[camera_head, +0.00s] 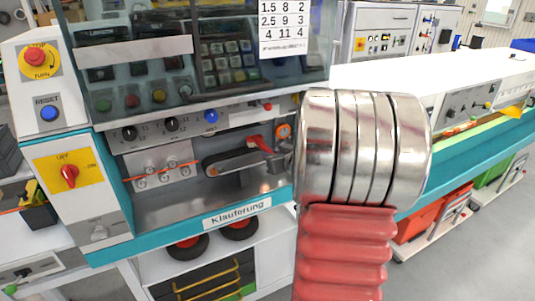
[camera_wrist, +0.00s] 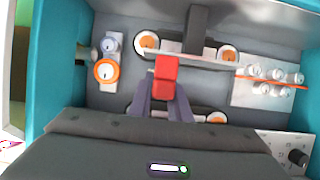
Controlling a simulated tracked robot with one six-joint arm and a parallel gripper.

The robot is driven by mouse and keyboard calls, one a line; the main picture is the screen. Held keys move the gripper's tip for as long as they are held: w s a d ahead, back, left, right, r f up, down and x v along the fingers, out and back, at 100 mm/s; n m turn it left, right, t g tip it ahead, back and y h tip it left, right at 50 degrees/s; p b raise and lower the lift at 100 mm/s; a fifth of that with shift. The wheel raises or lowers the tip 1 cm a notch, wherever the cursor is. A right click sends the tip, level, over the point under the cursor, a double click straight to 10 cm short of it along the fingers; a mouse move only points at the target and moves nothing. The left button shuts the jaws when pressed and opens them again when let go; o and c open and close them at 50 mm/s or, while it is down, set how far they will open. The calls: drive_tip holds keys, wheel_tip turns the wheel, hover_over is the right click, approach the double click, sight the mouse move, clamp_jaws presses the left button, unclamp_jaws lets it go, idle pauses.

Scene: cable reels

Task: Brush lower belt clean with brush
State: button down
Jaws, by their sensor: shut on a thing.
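My gripper (camera_wrist: 165,92) is shut on a red block (camera_wrist: 165,77), which I take to be the brush's handle. Its bristles cannot be made out. In the wrist view the red block lies close to a pale strip running between two orange-and-white rollers (camera_wrist: 228,53); I cannot tell whether they touch. Another roller (camera_wrist: 217,118) and part of a dark belt show behind my fingers. In the head view a dark looped belt (camera_head: 232,162) sits low inside the machine, and the red handle (camera_head: 258,142) is just above its right part. My arm hides the machine's right end.
The bay has a teal frame (camera_wrist: 50,60) on its sides. A panel with several small rollers and an orange thread (camera_head: 160,172) stands left of the belt. Above are knobs and a clear cover (camera_head: 140,75). An orange ring (camera_wrist: 106,71) sits on the bay wall.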

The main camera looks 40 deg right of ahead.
drive_tip(key=s+a, duration=0.3)
drive_tip(key=s, duration=0.6)
drive_tip(key=s+a, duration=0.2)
drive_tip(key=s, duration=0.8)
drive_tip(key=shift+s+a, duration=0.15)
drive_tip(key=shift+a, duration=0.25)
idle(1.1)
